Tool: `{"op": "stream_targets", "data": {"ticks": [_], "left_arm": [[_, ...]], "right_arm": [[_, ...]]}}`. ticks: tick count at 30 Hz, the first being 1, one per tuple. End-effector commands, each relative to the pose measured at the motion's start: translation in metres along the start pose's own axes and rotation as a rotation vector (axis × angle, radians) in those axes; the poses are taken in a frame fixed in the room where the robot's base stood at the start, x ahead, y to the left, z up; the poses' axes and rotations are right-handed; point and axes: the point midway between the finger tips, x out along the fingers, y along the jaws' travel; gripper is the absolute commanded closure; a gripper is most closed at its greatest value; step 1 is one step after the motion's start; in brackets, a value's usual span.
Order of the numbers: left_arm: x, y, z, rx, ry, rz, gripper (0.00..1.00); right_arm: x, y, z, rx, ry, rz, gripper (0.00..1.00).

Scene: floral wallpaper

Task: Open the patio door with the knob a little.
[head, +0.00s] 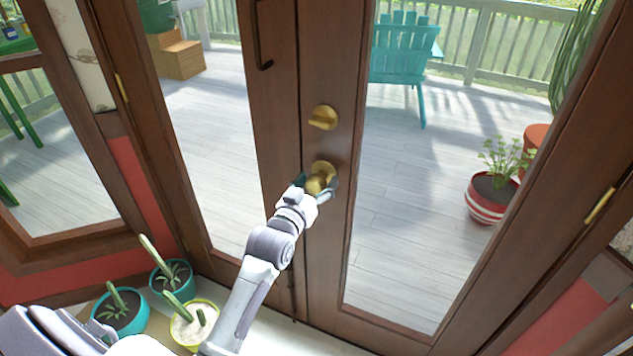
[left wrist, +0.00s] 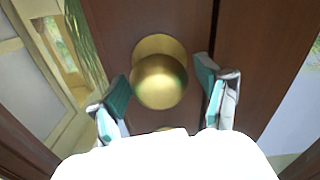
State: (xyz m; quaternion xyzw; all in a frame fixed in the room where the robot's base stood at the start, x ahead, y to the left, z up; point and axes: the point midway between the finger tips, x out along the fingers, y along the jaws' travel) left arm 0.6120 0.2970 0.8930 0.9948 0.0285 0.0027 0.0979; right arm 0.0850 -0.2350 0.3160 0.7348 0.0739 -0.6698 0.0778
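The patio door is a pair of brown wooden leaves with large glass panes, and the right leaf (head: 345,95) meets the left leaf at the middle; no gap shows between them. A round brass knob (head: 316,183) sits on the right leaf, below a brass deadbolt turn (head: 323,117). In the left wrist view the knob (left wrist: 159,80) is between the two teal-padded fingers of my left gripper (left wrist: 163,92). The fingers are spread, with space on both sides of the knob. In the head view my left gripper (head: 314,190) is at the knob and partly covers it. My right gripper is not in view.
Potted cacti (head: 170,274) stand inside at the lower left, near my arm. A dark handle (head: 260,40) is on the left leaf. Through the glass are a deck (head: 420,190), a teal chair (head: 402,52) and a striped planter (head: 487,200).

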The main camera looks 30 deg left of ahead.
Motion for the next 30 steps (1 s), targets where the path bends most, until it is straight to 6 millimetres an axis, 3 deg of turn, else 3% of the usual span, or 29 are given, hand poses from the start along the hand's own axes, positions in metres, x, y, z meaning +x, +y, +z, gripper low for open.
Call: {"op": "stream_targets", "data": {"ticks": [2,12,23,30], "left_arm": [[0.000,0.000,0.000,0.000,0.000,0.000,0.43],[0.000,0.000,0.000,0.000,0.000,0.000,1.00],[0.000,0.000,-0.002,-0.041,0.000,-0.001,1.00],[0.000,0.000,-0.004,-0.181,0.000,-0.001,1.00]], "right_arm": [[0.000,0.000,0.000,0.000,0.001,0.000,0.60],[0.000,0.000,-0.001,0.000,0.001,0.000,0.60],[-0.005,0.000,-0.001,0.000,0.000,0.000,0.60],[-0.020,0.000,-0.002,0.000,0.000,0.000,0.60]]}}
